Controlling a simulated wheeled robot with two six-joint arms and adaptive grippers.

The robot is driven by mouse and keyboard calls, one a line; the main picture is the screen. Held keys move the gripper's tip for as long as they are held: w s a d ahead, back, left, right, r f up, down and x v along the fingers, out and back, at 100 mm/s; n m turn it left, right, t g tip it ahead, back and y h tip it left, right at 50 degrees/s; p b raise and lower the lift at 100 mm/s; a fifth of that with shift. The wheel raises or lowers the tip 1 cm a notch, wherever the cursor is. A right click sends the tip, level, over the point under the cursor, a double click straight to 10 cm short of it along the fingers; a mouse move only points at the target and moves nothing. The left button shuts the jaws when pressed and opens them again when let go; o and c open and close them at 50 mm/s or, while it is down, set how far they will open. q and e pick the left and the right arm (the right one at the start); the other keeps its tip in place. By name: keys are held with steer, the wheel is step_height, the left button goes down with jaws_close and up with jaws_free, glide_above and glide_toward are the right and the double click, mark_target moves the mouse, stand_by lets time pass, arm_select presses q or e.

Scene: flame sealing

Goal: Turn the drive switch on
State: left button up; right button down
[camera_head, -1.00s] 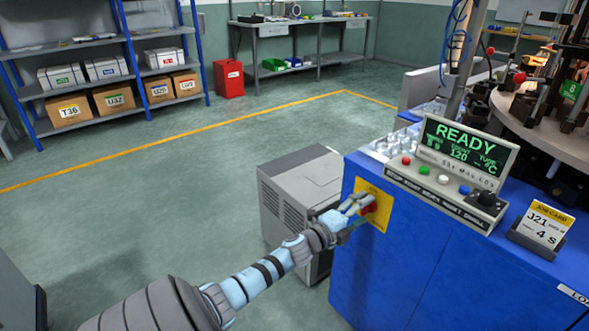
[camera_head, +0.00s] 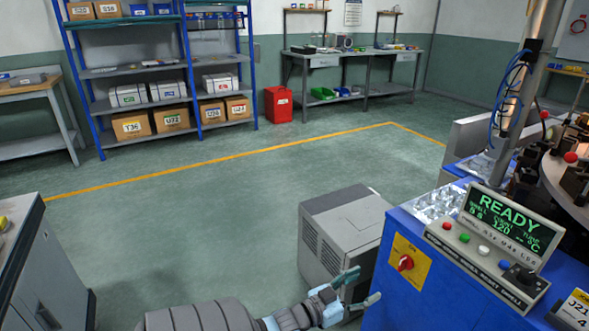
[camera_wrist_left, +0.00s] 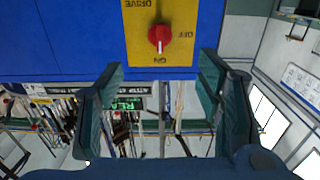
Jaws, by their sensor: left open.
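The drive switch (camera_head: 405,263) is a red rotary knob on a yellow plate (camera_head: 421,262) on the side of the blue machine. In the left wrist view the picture is inverted, and the red knob (camera_wrist_left: 159,37) shows a white mark toward the word ON. The words DRIVE and OFF also show on the plate. My left gripper (camera_head: 362,288) is open and empty, below and left of the switch in the head view, apart from it. In the left wrist view its fingers (camera_wrist_left: 163,66) stand apart, with the knob beyond them. My right gripper is not in view.
The control panel (camera_head: 484,244) on the blue machine (camera_head: 392,313) reads READY. A grey box unit (camera_head: 343,232) stands behind my left gripper. A grey cabinet (camera_head: 22,243) is at the left. Shelves and a bench line the back; the floor between is clear.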

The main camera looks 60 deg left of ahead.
arm_select(q)
steer(key=s+d+f+g+p, duration=0.2)
steer(key=s+f+g, duration=0.2)
steer(key=s+f, duration=0.3)
steer(key=s+d+f+g+y+p, duration=0.1)
steer(key=s+d+f+g+p, duration=0.1)
steer(key=s+f, duration=0.6)
steer(key=s+d+f+g+p, duration=0.2)
steer(key=s+f+g+p, duration=0.2)
steer(key=s+f, duration=0.3)
steer(key=shift+s+f+g, duration=0.15)
steer(key=shift+f+g, duration=0.1)
steer(key=shift+g, duration=0.55)
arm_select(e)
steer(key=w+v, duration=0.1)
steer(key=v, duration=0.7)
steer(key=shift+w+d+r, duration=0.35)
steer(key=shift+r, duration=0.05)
